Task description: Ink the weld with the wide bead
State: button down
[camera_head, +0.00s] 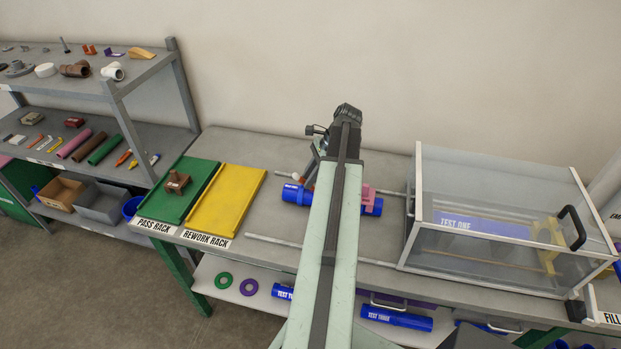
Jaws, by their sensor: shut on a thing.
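A blue pipe (294,194) with a white label lies on the bench, and its middle is hidden behind my arm. A pink part (368,193) sits around or against it near its right end. My gripper (311,178) is at the end of the arm, pointing down over the left part of this pipe. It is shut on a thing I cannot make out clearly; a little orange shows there. I cannot tell whether it touches the pipe. No weld or bead width can be made out.
Green PASS RACK (197,178) and yellow REWORK RACK (228,200) lie at the bench's left; a brown fitting (176,182) is on the green one. A rail (270,240) runs along the bench front. Pipe TEST THREE (397,318) lies below. Shelves (150,75) stand left.

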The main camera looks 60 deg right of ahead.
jog(key=shift+w+a, duration=0.1)
jog(key=shift+w, duration=0.2)
jog(key=shift+w+a, duration=0.1)
jog(key=shift+w, duration=0.2)
jog(key=shift+s, duration=0.1)
jog(key=shift+s, duration=0.4)
dwell(0.3)
jog(key=shift+s+d, duration=0.3)
jog(key=shift+s, duration=0.15)
jog(key=shift+w, duration=0.1)
